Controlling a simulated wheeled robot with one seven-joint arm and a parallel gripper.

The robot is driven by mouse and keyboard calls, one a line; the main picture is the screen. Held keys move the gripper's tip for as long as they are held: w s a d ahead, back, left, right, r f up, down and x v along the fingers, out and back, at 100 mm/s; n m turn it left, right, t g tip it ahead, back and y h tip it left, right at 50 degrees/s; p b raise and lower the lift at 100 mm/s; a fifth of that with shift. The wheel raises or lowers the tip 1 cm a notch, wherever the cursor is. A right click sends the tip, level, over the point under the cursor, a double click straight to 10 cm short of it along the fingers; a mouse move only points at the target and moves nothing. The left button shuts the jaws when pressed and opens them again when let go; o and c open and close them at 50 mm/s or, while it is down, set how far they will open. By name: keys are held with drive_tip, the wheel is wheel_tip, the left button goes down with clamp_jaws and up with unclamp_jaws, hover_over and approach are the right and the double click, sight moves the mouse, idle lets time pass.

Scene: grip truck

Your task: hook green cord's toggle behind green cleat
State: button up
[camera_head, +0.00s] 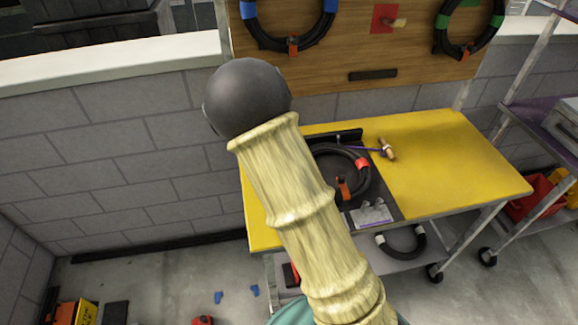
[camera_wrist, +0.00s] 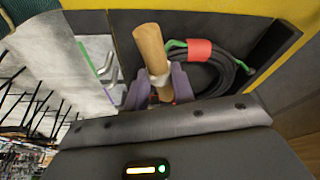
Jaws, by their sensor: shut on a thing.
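In the wrist view the green cord's wooden toggle (camera_wrist: 150,48) stands between the purple fingers of my gripper (camera_wrist: 160,82), shut on it. A pale band wraps the toggle's middle. The green cord (camera_wrist: 177,43) runs from behind the toggle to a black cable coil (camera_wrist: 220,82) with a red band. A pale plate (camera_wrist: 97,55) lies left of the toggle, with a green stripe, a purple stripe and metal hook-like cleats (camera_wrist: 110,74). Which cleat is green is unclear. The plate also shows in the head view (camera_head: 372,216), where my arm hides the gripper and held toggle.
A second wooden toggle (camera_head: 388,149) on a purple cord lies on the yellow bench (camera_head: 450,160). The coil (camera_head: 355,165) rests on a dark inset with a raised back edge. A wooden board (camera_head: 345,50) with hanging coils stands behind. The bench's right side is mostly clear.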

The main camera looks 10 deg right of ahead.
drive_tip(key=s+d+m+p, duration=0.1)
drive_tip(key=s+m+g, duration=0.1)
drive_tip(key=s+m, duration=0.1)
drive_tip(key=shift+d+p, duration=0.35)
drive_tip(key=shift+d, duration=0.05)
drive_tip(key=s+d, duration=0.5)
drive_tip(key=s, duration=0.4)
idle(0.6)
